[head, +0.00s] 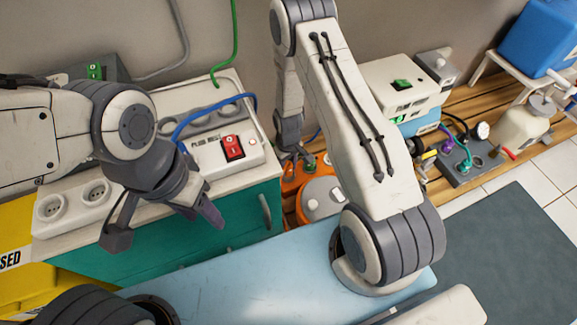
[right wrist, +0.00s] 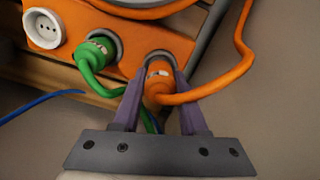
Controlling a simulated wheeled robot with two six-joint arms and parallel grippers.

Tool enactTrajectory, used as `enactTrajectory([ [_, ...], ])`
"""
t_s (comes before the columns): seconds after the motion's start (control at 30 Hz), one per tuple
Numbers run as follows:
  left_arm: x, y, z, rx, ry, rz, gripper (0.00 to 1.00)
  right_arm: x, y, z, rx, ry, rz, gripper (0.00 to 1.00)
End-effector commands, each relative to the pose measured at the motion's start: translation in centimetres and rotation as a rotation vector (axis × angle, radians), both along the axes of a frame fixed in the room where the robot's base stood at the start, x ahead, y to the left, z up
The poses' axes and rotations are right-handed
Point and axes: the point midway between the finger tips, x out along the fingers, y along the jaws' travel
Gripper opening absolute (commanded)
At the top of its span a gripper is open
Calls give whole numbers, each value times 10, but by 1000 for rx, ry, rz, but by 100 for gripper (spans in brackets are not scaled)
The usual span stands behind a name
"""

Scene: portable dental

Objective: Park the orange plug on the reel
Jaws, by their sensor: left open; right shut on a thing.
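The orange plug (right wrist: 158,88) with its orange cable sits between the two purple fingers of my right gripper (right wrist: 160,92), which is shut on it. The plug's front end is at the grey-rimmed round opening (right wrist: 162,54) on the orange reel panel (right wrist: 130,47); I cannot tell how deep it sits. My left gripper (head: 162,226) is open and empty, above the teal cabinet's front edge.
A green plug (right wrist: 92,60) sits in the neighbouring opening, and a white socket (right wrist: 43,29) is further left. A blue cable (right wrist: 45,102) runs nearby. In the head view, a white unit with a red switch (head: 232,147) stands on the teal cabinet (head: 230,215); a light blue surface (head: 230,290) lies in front.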

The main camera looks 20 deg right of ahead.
Motion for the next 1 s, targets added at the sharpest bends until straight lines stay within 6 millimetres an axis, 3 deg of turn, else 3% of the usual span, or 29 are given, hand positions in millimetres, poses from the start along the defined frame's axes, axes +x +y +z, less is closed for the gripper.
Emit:
enactTrajectory([
  [1.0, 0, 0, -11, 0, 0, 0, 50, 0, 0, -18, 0, 0, 0, 0],
])
